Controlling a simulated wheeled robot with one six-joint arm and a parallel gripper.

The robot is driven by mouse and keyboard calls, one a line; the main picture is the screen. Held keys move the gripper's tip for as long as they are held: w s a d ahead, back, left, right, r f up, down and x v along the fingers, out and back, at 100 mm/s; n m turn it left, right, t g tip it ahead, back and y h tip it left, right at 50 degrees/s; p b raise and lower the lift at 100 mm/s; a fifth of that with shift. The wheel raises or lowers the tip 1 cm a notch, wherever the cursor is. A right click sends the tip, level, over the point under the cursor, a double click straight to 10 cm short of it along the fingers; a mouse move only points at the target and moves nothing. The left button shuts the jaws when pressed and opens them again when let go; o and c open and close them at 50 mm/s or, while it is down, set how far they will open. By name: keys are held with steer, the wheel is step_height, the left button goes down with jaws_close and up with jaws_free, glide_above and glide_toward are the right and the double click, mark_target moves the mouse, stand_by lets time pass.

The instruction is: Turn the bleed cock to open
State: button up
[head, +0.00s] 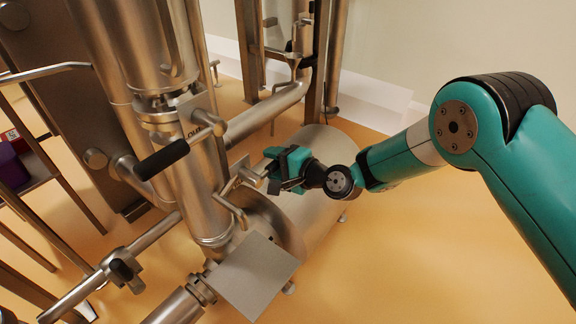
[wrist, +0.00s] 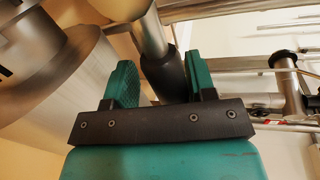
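A steel lever (head: 252,174), likely the bleed cock's handle, sticks out from a small plate beside the vertical steel pipe in the head view. My gripper (head: 276,166) is at its outer end and hides part of it. In the wrist view a steel rod (wrist: 152,35) with a dark sleeve (wrist: 164,73) runs down between the two teal fingers of my gripper (wrist: 163,82). The fingers stand apart, with a gap on the left side of the sleeve. Contact on the right side cannot be told. No label on this cock is readable.
A black-gripped handle (head: 162,159) by a plate marked OUT (head: 201,118) sits left of my gripper. A square steel plate (head: 252,275) and a horizontal steel vessel (head: 318,190) lie below and behind. The orange floor (head: 430,250) at right is clear.

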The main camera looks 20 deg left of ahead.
steer(key=p+v, duration=0.2)
steer(key=v, duration=1.5)
steer(key=shift+s+d+r, duration=0.1)
steer(key=shift+s, duration=0.05)
